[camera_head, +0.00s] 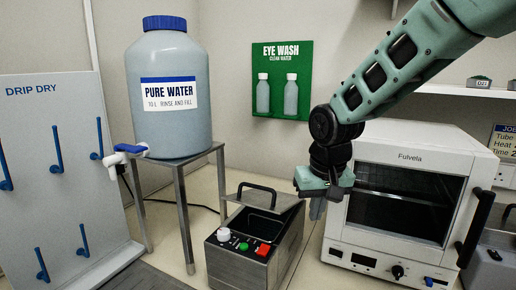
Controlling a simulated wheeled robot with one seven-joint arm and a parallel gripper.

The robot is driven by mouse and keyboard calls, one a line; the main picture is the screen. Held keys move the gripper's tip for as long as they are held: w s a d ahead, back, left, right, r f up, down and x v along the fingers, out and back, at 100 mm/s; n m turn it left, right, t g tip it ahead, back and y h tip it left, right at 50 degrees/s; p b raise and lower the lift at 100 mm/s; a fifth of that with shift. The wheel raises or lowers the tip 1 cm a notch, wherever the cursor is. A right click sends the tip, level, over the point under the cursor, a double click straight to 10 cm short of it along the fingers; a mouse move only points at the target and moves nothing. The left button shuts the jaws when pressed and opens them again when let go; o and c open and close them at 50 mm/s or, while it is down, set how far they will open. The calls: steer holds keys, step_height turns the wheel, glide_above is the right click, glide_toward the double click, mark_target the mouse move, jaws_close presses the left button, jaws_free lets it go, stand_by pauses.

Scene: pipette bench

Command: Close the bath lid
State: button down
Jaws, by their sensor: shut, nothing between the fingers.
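The bath (235,262) is a steel box on the bench with a white knob, a green button and a red switch on its front. Its lid (285,201) is a metal plate with a black handle (257,187). The lid stands raised at the back of the bath, and the dark opening (262,226) shows in front of it. My gripper (318,210) hangs down just right of the lid, in front of the white oven, with its fingers together and empty. Whether a finger touches the lid cannot be told.
The white oven (408,153) stands close on the right of the bath. A metal stand (180,164) with a big water container (168,95) is on the left, with a drip-dry board (62,150) beyond it. A green eye-wash panel (283,56) hangs on the wall behind.

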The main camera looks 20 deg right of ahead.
steer(key=w+a+r+m+h, duration=0.1)
steer(key=w+a+r+m, duration=0.15)
steer(key=w+r, duration=0.25)
steer(key=w+a+r+m, duration=0.1)
steer(key=w+a+r, duration=0.2)
steer(key=w+r, duration=0.15)
step_height(320, 180, up, 8)
steer(key=m+h, duration=0.1)
steer(key=m, duration=0.3)
glide_above(269, 190)
steer(key=w+a, duration=0.2)
steer(key=w, duration=0.1)
steer(key=shift+n, duration=0.25)
step_height(269, 190, down, 12)
steer(key=p, duration=0.2)
steer(key=shift+d+p, duration=0.15)
steer(key=shift+p, duration=0.25)
steer(key=shift+s+f, duration=0.1)
steer(key=shift+f, duration=0.25)
